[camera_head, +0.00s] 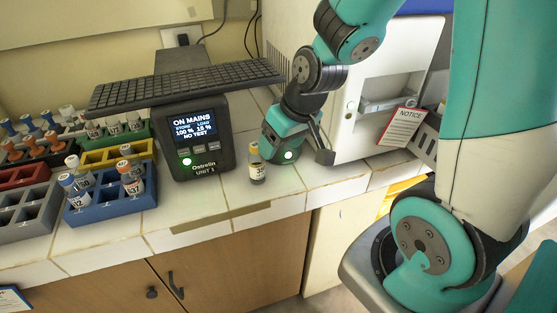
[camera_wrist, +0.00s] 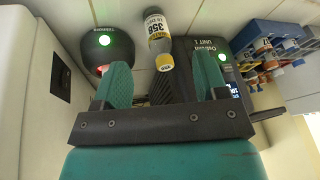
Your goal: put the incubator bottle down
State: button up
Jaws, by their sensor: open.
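The incubator bottle (camera_head: 257,167) is a small clear vial with a yellow cap and a yellow-and-white label. It stands upright on the tiled counter, near the front edge, just right of the display unit. My gripper (camera_wrist: 162,62) is open, with its two teal fingers spread apart. In the wrist view the bottle (camera_wrist: 158,32) shows beyond and between the fingers, its cap facing my gripper and "356" on its label. Nothing is seen held. In the head view my gripper is behind and right of the bottle, its fingertips not clearly seen.
The display unit (camera_head: 203,140) with a keyboard (camera_head: 185,84) on top stands left of the bottle. Vial racks, including a blue rack (camera_head: 112,205), fill the left. A white incubator (camera_head: 350,110) with a notice (camera_head: 402,127) stands right. Bare counter (camera_head: 325,187) lies right of the bottle.

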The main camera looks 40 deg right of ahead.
jog(key=s+a+r+n+g+y, duration=0.1)
jog(key=s+a+r+n+g, duration=0.1)
jog(key=s+a+r, duration=0.3)
jog(key=s+a+r+n+g+y, duration=0.1)
jog(key=s+a+r+n, duration=0.3)
jog(key=s+a, duration=0.5)
jog(key=shift+s+r+g, duration=0.3)
jog(key=shift+r+g, duration=0.1)
jog(key=shift+r, duration=0.3)
